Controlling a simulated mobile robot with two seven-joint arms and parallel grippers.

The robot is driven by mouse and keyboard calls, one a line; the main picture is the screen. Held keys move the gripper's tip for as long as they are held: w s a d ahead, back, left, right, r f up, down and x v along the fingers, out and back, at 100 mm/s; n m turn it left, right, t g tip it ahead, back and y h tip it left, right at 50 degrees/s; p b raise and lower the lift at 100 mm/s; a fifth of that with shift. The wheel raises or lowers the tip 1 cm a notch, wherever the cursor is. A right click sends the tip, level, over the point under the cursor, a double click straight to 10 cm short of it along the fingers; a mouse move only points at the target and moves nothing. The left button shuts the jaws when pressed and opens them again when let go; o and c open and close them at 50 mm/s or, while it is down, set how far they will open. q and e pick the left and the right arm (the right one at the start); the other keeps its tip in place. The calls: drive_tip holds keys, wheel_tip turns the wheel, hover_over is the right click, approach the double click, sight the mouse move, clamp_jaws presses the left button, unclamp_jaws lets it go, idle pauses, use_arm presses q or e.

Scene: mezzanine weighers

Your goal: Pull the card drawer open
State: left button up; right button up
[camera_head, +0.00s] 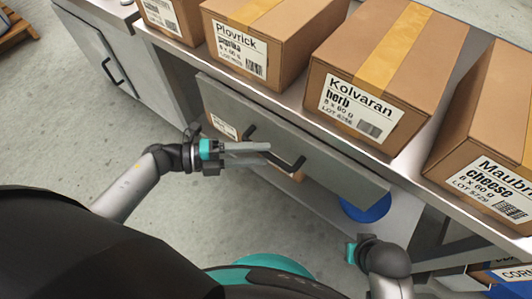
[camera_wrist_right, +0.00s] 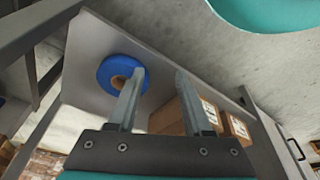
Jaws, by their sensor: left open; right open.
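The card drawer (camera_head: 330,160) has a grey front under the bench top, with a dark bar handle (camera_head: 292,165). In the head view I cannot tell whether it stands slightly out. My left gripper (camera_head: 268,151) is open, its fingers pointing right across the middle of the handle and hiding part of the bar. I cannot tell whether they touch it or whether the bar lies between them. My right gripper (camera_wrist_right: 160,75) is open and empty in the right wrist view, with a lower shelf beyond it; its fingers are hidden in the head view.
Several cardboard boxes stand on the bench top, including the Kolvaran herb box (camera_head: 375,80). Below the drawer are a blue roll (camera_head: 368,208) and cardboard boxes (camera_wrist_right: 172,117) on the lower shelf (camera_wrist_right: 85,60). A grey cabinet (camera_head: 95,50) stands at left.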

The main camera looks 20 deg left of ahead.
use_arm(q)
drive_tip(key=shift+x, duration=1.15)
clamp_jaws()
idle(0.6)
